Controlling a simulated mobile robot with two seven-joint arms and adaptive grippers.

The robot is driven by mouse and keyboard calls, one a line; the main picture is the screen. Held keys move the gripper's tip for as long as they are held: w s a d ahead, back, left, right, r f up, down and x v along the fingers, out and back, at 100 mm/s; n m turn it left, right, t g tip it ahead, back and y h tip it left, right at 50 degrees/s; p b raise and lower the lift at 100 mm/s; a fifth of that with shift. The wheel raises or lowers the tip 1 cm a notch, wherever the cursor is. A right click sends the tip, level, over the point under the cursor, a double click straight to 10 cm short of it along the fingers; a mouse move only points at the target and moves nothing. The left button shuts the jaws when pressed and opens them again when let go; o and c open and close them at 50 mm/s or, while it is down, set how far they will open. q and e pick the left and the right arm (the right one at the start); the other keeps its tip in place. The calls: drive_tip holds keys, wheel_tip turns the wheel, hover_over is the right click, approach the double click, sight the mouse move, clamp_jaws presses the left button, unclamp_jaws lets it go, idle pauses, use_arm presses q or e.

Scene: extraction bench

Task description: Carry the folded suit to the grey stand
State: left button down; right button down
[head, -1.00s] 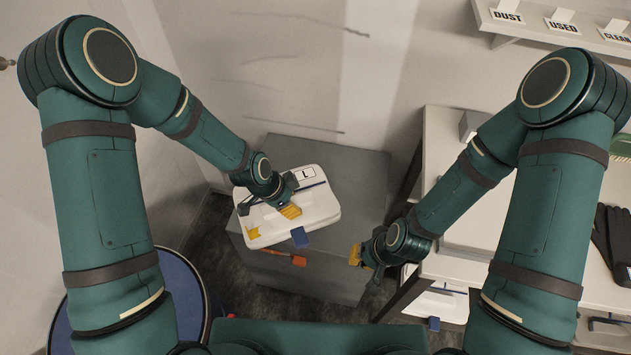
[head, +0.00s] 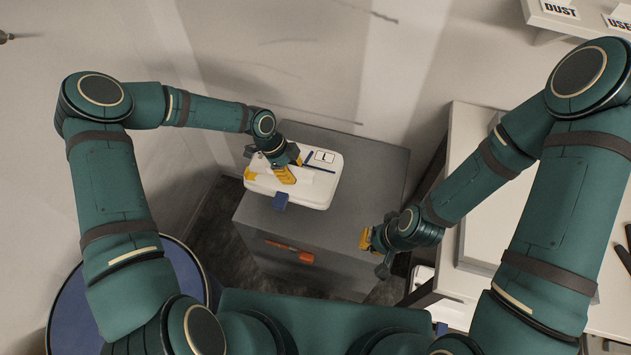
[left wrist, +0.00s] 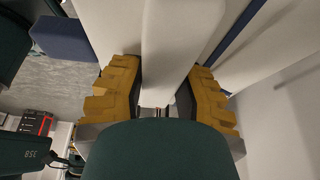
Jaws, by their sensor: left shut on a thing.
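The folded suit (head: 318,190) is a white, flat bundle with an "L" label, a dark blue strip and a blue tab (head: 281,201) at its near edge. My left gripper (head: 268,173) is shut on it near its left end. In the left wrist view a white fold of the suit (left wrist: 172,45) lies between the yellow fingers. The suit is over the top of the grey stand (head: 370,175), with its left end near the stand's left edge. I cannot tell if it rests on the top.
An orange-handled item (head: 290,250) shows at the stand's front. A white bench (head: 480,140) stands to the right, and a round blue-topped thing (head: 70,310) is at lower left. Walls close in behind and left. The stand's right and back top is bare.

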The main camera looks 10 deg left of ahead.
use_arm(q)
drive_tip(key=shift+f+b, duration=0.7)
drive_tip(key=shift+f, duration=3.7)
drive_tip(key=shift+f, duration=0.1)
drive_tip(key=c, duration=0.7)
unclamp_jaws()
drive_tip(key=shift+c, duration=0.2)
